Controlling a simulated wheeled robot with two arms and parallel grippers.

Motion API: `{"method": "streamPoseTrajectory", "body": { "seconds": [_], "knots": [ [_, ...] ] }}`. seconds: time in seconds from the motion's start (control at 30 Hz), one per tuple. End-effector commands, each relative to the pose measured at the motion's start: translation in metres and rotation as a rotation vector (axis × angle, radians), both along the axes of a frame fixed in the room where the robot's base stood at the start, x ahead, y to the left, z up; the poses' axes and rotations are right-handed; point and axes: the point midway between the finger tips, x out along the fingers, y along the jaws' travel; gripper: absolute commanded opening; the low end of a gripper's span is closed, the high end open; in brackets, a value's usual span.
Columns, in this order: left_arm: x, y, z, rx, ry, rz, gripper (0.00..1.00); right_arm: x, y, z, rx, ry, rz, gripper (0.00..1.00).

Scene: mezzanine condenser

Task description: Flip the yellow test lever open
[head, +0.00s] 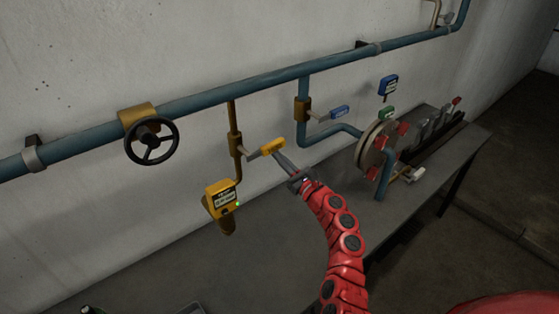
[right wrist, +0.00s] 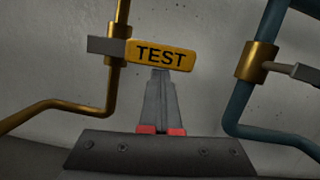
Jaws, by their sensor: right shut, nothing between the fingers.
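The yellow test lever (head: 272,146) sits on a thin brass pipe below the long blue pipe and points right, roughly level. In the right wrist view its yellow handle (right wrist: 161,56) reads TEST and lies across the picture, with a grey stem at its left. My right gripper (head: 281,157) is shut and empty. Its fingertips (right wrist: 161,72) are right at the handle's lower edge; I cannot tell whether they touch it. My left gripper is not in view.
A yellow gauge box (head: 222,197) with a green light hangs below the lever. A blue-handled valve (head: 339,112) is to the right, a black handwheel (head: 152,141) to the left. A round flange (head: 378,145) stands by the grey bench (head: 270,255).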

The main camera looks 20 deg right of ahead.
Motion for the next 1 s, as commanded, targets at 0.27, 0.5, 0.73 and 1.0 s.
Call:
{"method": "streamPoseTrajectory", "body": {
  "seconds": [0.27, 0.5, 0.73, 1.0],
  "knots": [
    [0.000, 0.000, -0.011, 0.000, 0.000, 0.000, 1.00, 0.001, -0.002, 0.012, -0.123, -0.051, 0.003, 0.00],
    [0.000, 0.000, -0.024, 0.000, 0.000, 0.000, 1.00, 0.001, -0.004, 0.032, -0.328, -0.128, -0.001, 0.00],
    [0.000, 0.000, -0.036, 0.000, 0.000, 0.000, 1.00, 0.000, 0.001, 0.049, -0.531, -0.200, 0.002, 0.00],
    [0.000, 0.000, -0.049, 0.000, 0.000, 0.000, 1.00, -0.003, 0.010, 0.069, -0.772, -0.288, 0.002, 0.00]
  ]
}}
